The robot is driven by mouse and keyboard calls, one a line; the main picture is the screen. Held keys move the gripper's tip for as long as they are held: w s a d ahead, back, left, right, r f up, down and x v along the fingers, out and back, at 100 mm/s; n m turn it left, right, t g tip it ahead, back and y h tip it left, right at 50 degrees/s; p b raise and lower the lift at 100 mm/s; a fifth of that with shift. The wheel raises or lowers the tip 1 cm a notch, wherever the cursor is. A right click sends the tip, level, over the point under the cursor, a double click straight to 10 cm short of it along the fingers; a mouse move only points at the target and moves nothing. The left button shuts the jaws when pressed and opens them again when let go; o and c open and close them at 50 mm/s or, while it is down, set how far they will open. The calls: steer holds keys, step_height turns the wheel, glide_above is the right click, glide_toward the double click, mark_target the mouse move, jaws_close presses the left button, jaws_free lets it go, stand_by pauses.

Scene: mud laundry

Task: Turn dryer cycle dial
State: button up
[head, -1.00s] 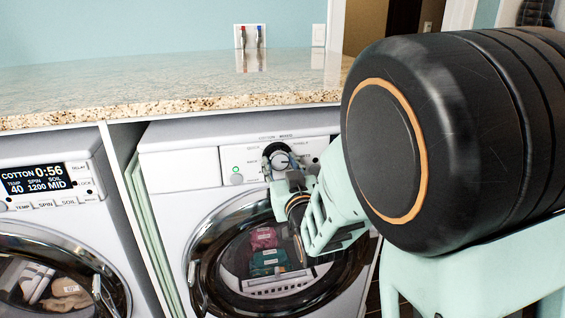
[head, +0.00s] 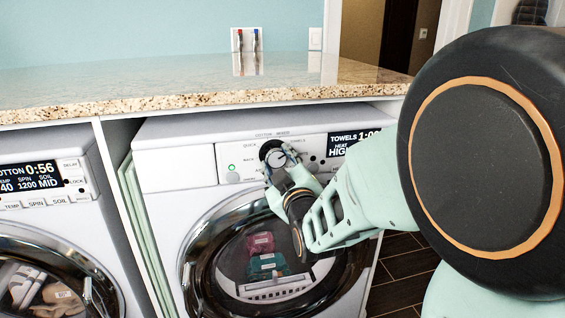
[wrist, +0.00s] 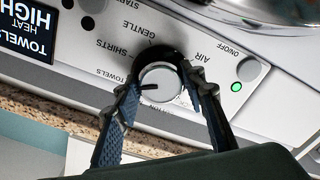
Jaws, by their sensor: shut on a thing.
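The dryer cycle dial (head: 276,158) is a round silver-white knob with a black surround on the right machine's panel. In the wrist view the dial (wrist: 160,84) sits between my two fingers, its dark pointer mark toward the left, near the TOWELS label. My gripper (head: 277,172) is at the dial from the front, and in the wrist view my gripper (wrist: 163,92) is shut on it, one finger on each side. The dryer display (head: 345,143) reads TOWELS and HEAT HIGH; its right end is hidden by my arm.
The round glass dryer door (head: 215,245) is closed below the panel, with folded cloths behind it. A granite counter (head: 200,100) overhangs both machines. The left machine's display (head: 40,177) shows 0:56. A lit green ON/OFF button (wrist: 236,87) is near the dial.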

steer(key=shift+r, duration=0.1)
stand_by(0.4)
steer(key=o, duration=1.2)
steer(key=shift+c, duration=0.2)
